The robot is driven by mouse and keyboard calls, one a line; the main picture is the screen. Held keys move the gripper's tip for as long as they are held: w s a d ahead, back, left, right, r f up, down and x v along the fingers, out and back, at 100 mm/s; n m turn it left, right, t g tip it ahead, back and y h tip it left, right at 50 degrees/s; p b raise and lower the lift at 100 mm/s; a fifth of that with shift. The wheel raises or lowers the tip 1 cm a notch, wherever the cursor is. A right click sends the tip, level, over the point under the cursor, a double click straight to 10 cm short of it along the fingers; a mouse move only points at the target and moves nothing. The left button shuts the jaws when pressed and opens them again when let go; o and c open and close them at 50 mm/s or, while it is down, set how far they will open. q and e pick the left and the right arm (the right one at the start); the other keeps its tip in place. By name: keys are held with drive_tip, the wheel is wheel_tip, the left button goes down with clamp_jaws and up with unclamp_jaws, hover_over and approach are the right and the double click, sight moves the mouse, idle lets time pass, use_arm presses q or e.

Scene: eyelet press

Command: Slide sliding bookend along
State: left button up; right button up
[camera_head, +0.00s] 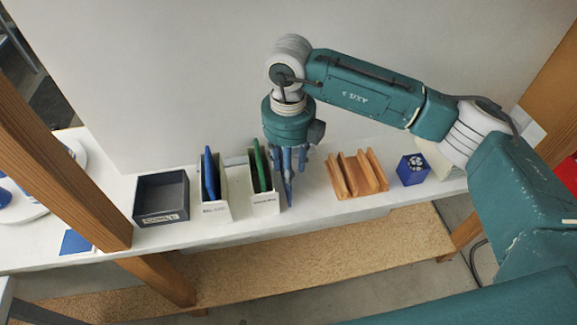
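No part is clearly recognisable as the sliding bookend. It may belong to one of two narrow white holders on the white shelf. The left holder (216,213) has a dark label and holds an upright blue panel (209,176). The right holder (265,205) also has a label and holds an upright green panel (260,166). My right gripper (289,185) points down just right of the right holder, its fingers close to that holder's side. Whether it touches is unclear, and the finger gap is hidden by the viewing angle. My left gripper is out of view.
A dark grey open box (161,214) stands at the left of the shelf (320,203). A blue card (75,242) lies far left. Wooden posts flank the shelf.

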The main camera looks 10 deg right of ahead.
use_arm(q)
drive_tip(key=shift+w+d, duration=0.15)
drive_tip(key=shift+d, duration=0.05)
use_arm(e)
wheel_tip(320, 180, up, 12)
